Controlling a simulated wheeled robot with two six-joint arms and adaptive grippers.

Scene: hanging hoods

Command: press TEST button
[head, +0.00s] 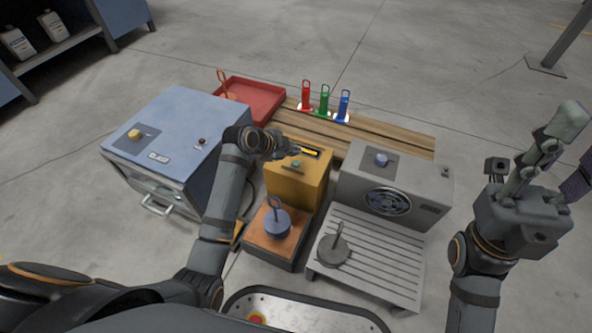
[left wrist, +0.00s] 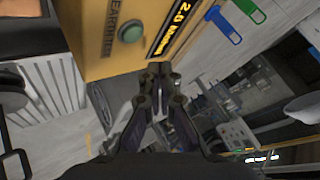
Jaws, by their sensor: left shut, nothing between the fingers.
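A yellow box (head: 284,185) stands in the middle of the head view, with a green button (head: 295,164) and a dark display with yellow marks on top. My left gripper (head: 294,151) is shut and empty, close to the box's top beside the button. Its fingertips (left wrist: 158,72) appear apart from the button in the wrist view; contact with the box cannot be told. My right gripper (head: 572,150) is raised at far right, fingers apart.
A blue cabinet (head: 185,115) with a yellow button (head: 135,134) is left. A grey fan box (head: 410,180) with a blue button (head: 381,159) is right. Hooked weights, a slatted stand (head: 385,255), a red tray (head: 262,88) and coloured tags (head: 324,103) surround the yellow box.

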